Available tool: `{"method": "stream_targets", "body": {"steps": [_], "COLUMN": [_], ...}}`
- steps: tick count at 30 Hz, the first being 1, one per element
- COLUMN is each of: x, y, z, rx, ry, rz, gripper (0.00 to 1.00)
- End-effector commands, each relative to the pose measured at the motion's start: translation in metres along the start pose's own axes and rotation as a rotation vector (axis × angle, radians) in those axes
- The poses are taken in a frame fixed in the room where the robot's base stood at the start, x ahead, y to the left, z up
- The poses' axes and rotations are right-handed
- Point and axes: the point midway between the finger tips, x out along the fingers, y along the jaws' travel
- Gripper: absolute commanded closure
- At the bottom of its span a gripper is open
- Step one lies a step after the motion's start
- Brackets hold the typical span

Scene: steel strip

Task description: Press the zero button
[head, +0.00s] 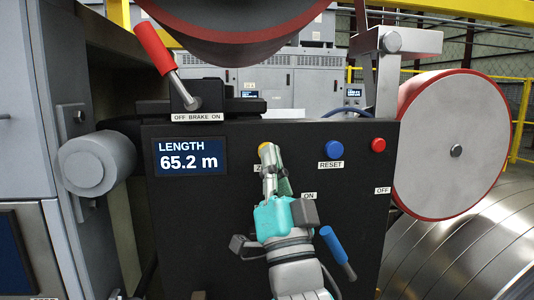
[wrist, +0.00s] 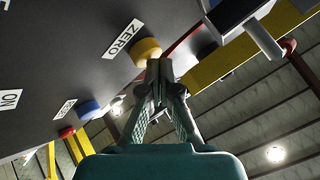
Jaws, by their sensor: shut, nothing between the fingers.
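The yellow zero button (head: 264,147) is on the dark control panel (head: 200,220), mostly hidden behind my fingertips in the head view. In the wrist view the round yellow button (wrist: 148,49) sits beside its ZERO label (wrist: 122,39). My gripper (head: 267,153) is shut and empty, its tips in front of the button. In the wrist view the fingertips (wrist: 158,68) overlap the button's lower edge; I cannot tell whether they touch it. The display (head: 190,156) reads LENGTH 65.2 m.
A blue RESET button (head: 334,148) and a red button (head: 378,145) are to the right on the panel. A blue-handled lever (head: 337,247) stands near the ON label, right of my arm. A red-handled brake lever (head: 155,52) rises at upper left. Rollers flank the panel.

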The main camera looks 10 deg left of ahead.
Motion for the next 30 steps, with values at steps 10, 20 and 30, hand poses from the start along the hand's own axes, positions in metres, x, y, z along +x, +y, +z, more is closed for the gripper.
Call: {"method": "stream_targets", "body": {"steps": [10, 20, 30], "x": [0.0, 0.0015, 0.0065], "y": [0.0002, 0.0012, 0.0049], "z": [0.0002, 0.0012, 0.0051], "rx": [0.0, 0.0, 0.0], "ry": [0.0, -0.001, -0.002], "rz": [0.0, 0.001, 0.001], "gripper": [1.0, 1.0, 1.0]}}
